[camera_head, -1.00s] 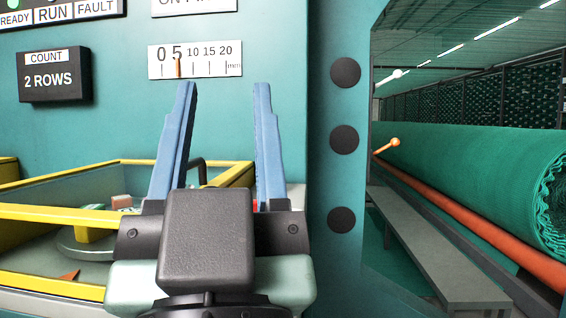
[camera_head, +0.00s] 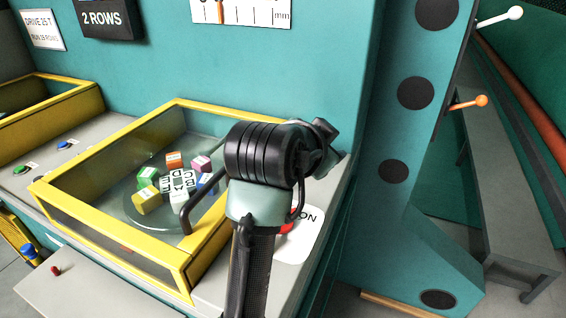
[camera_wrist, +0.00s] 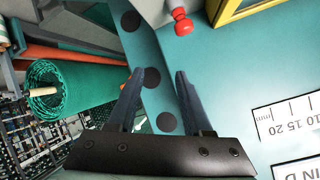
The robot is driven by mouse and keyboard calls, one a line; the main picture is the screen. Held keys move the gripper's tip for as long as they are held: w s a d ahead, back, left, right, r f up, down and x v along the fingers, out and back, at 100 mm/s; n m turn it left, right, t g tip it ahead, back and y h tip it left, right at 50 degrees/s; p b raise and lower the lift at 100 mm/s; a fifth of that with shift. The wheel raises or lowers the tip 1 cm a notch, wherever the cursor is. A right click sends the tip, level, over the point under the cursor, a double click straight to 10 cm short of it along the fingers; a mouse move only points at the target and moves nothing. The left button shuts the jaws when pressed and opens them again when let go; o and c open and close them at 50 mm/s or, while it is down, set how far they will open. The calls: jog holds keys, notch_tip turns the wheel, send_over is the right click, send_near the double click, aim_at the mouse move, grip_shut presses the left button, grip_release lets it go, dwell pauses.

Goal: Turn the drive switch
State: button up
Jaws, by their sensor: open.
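A red knob (camera_wrist: 181,20), which looks like the drive switch, stands out from a pale surface at the top of the wrist view. In the head view, its red part (camera_head: 287,228) is mostly hidden behind my arm, beside a white plate (camera_head: 305,240) whose visible letters read "ON". My gripper (camera_wrist: 167,72) is open and empty, its two dark fingers pointing towards the top of the wrist view. The knob lies beyond the fingertips, slightly right of the gap, and is not between them. In the head view the fingers cannot be made out.
A yellow-framed clear box (camera_head: 110,248) with several coloured cubes stands left of my arm. A teal post with black discs (camera_head: 415,93) rises at the right. Levers with white (camera_head: 515,13) and orange (camera_head: 481,101) knobs stick out beyond it, near a grey bench (camera_head: 512,205).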

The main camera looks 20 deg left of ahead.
jog(key=s+a+r+m+g+h+p, duration=0.25)
jog(key=s+a+g+p, duration=0.75)
jog(key=p, duration=0.6)
jog(key=shift+m+t, duration=0.25)
jog(key=shift+t, duration=0.05)
jog(key=x, duration=0.4)
jog(key=p+x, duration=0.1)
jog(key=x, duration=0.3)
jog(key=s+p+x, duration=0.1)
jog(key=x, duration=0.4)
jog(key=shift+d+f, duration=0.1)
jog(key=shift+f, duration=0.05)
grip_shut()
